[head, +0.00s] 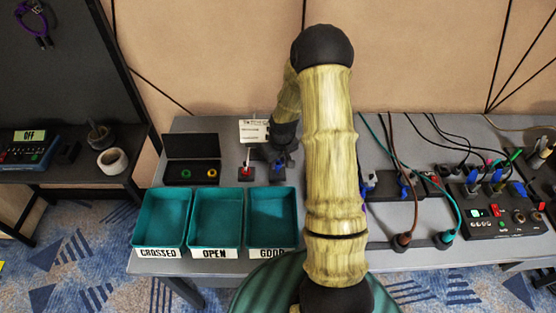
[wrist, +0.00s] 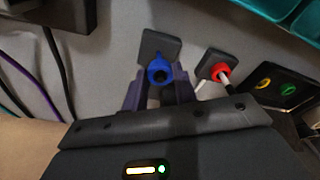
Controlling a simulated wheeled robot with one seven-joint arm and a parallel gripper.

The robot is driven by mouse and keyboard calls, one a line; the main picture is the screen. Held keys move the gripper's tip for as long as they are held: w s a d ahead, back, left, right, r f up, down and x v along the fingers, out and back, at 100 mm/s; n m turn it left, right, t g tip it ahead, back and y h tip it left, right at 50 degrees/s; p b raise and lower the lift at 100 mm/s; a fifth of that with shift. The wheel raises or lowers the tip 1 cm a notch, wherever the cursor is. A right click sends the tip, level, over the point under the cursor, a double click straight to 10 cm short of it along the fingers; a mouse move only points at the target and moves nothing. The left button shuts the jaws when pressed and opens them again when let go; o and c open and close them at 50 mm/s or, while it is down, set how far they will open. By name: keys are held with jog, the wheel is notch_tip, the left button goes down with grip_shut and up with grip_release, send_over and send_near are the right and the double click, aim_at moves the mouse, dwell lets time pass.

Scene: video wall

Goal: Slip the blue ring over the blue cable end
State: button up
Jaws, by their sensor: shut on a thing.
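In the wrist view, the blue ring (wrist: 158,73) sits between the two purple fingers of my gripper (wrist: 156,90), which is shut on it. Its dark hole faces the camera. A dark square block (wrist: 161,44) lies just beyond the ring. I cannot make out the blue cable end, and cannot tell whether the ring is around it. In the head view, my gripper (head: 280,158) is low over the table behind the GOOD tray, with a bit of blue (head: 279,167) below it.
A red piece (head: 246,171) on a dark block stands just left of my gripper. A black case (head: 191,162) holds green and yellow rings. Teal trays (head: 190,222) line the front. Plugs, cables and a control box (head: 505,222) crowd the right.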

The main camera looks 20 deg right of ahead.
jog(key=o, duration=1)
notch_tip(320, 180, up, 17)
jog(key=s, duration=0.2)
jog(key=shift+s+d, duration=0.15)
jog(key=shift+s, duration=0.15)
jog(key=shift+r, duration=0.1)
jog(key=s+a+r+p, duration=0.1)
jog(key=s+a+r, duration=0.1)
jog(key=s+a, duration=0.3)
jog(key=s+a+r+m+p, duration=0.1)
jog(key=s+a+r+p, duration=0.1)
jog(key=s+a, duration=0.4)
jog(key=s+r, duration=0.1)
jog(key=s, duration=0.4)
jog(key=shift+a+r+t, duration=0.15)
jog(key=shift+t, duration=0.25)
